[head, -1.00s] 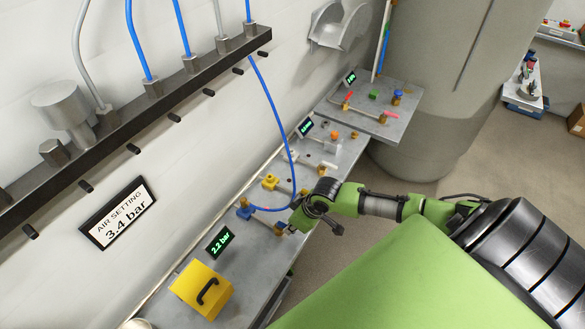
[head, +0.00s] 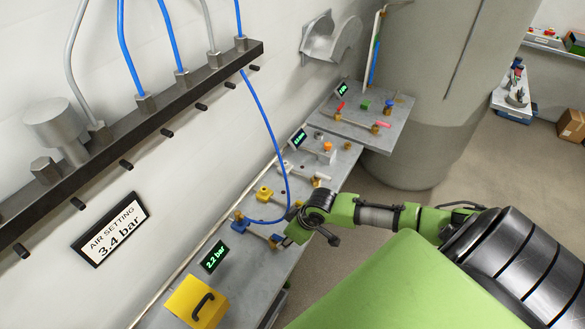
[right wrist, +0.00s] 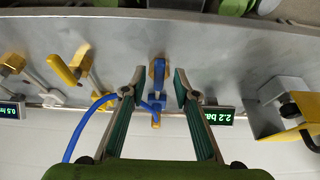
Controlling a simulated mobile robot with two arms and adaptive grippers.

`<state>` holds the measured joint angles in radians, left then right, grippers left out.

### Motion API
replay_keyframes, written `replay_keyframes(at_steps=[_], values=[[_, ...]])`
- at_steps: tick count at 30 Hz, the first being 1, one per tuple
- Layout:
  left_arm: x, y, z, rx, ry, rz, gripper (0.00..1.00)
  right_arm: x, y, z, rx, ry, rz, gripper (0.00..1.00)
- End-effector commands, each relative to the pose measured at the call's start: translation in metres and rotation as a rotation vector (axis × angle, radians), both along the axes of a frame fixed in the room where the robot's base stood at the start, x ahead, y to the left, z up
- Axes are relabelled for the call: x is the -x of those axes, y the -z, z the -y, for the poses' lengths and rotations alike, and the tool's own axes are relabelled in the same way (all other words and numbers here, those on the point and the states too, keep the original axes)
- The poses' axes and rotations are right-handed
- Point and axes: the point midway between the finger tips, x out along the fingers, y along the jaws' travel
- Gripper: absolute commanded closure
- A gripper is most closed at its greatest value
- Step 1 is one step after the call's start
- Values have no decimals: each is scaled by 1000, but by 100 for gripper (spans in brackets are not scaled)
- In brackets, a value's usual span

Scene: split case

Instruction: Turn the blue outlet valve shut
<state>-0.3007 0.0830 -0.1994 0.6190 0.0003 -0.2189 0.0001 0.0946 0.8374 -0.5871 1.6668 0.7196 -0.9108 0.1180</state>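A blue-handled outlet valve (head: 275,241) sits near the front edge of the grey bench, at one end of a short metal pipe. In the right wrist view its blue handle (right wrist: 159,72) lies between my right fingers. A second blue fitting (head: 240,222), where a blue hose arrives, is at the wall end of the same pipe. My right gripper (head: 287,241) is over the bench edge beside the outlet valve. The right wrist view shows its fingers (right wrist: 158,73) open, one on each side of the blue handle, with gaps visible. My left gripper is out of view.
A display reading 2.2 bar (head: 214,256) and a yellow box with a black handle (head: 196,303) stand on one side. Yellow valves (head: 264,193) stand on the other. The blue hose (head: 268,125) arcs down close to my gripper. A sign (head: 109,229) reads air setting 3.4 bar.

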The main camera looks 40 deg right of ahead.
Motion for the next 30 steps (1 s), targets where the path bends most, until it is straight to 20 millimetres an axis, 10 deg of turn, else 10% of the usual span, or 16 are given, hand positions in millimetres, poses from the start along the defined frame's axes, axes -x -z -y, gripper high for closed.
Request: replay_keyframes(at_steps=[15,30], values=[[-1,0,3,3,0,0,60,34,-88,16,4,0,-1,72],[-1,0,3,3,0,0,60,40,-104,16,1,1,-1,72]])
